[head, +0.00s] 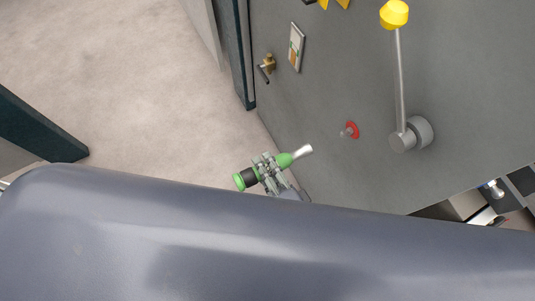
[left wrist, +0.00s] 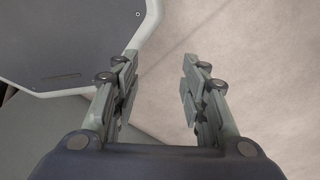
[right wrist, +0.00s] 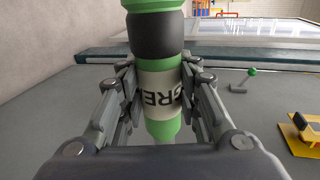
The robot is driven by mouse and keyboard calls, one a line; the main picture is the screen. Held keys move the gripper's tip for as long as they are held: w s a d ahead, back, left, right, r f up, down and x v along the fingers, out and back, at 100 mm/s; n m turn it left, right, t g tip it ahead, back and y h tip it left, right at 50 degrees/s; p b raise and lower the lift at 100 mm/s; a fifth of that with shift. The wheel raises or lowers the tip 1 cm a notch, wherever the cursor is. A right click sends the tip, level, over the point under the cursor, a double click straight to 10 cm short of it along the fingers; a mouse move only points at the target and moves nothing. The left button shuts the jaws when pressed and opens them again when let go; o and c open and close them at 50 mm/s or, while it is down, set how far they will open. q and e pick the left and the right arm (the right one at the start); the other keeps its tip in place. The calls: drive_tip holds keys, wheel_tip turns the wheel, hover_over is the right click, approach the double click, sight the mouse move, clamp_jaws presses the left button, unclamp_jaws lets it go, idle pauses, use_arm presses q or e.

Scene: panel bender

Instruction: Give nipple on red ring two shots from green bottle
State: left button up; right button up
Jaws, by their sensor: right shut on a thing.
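The green bottle (head: 284,160) has a black band, green ends and a pale nozzle. My right gripper (head: 270,173) is shut around its body, and the bottle lies tilted with the nozzle toward the upper right. In the right wrist view the bottle (right wrist: 160,92) shows a pale label with dark letters between the fingers. The red ring (head: 352,130) sits on the grey panel, with a small nipple (head: 346,132) at it. The nozzle is left of and below the ring in the picture, apart from it. My left gripper (left wrist: 158,78) is open and empty, outside the head view.
A lever with a yellow knob (head: 394,14) stands right of the ring on a round grey hub (head: 412,135). A brass fitting with a handle (head: 268,65) and a white plate (head: 296,47) are on the panel's left part. Open floor (head: 120,70) lies to the left.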

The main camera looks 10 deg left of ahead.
sight(300, 158)
drive_tip(key=d, duration=0.2)
drive_tip(key=w+d, duration=0.1)
drive_tip(key=shift+w+r, duration=0.1)
drive_tip(key=shift+r, duration=0.15)
drive_tip(key=shift+w+d+f+p, duration=0.1)
drive_tip(key=shift+w+d+p, duration=0.25)
drive_tip(key=shift+w+d, duration=1)
drive_tip(key=shift+d, duration=0.3)
drive_tip(key=shift+w+d, duration=0.1)
drive_tip(key=shift+d, duration=0.05)
drive_tip(key=shift+w+d, duration=0.15)
use_arm(q)
drive_tip(key=shift+g, duration=0.3)
drive_tip(key=s, duration=0.4)
drive_tip(key=shift+s+a+r, duration=0.3)
drive_tip(key=shift+w, duration=0.45)
use_arm(e)
drive_tip(key=shift+d, duration=0.2)
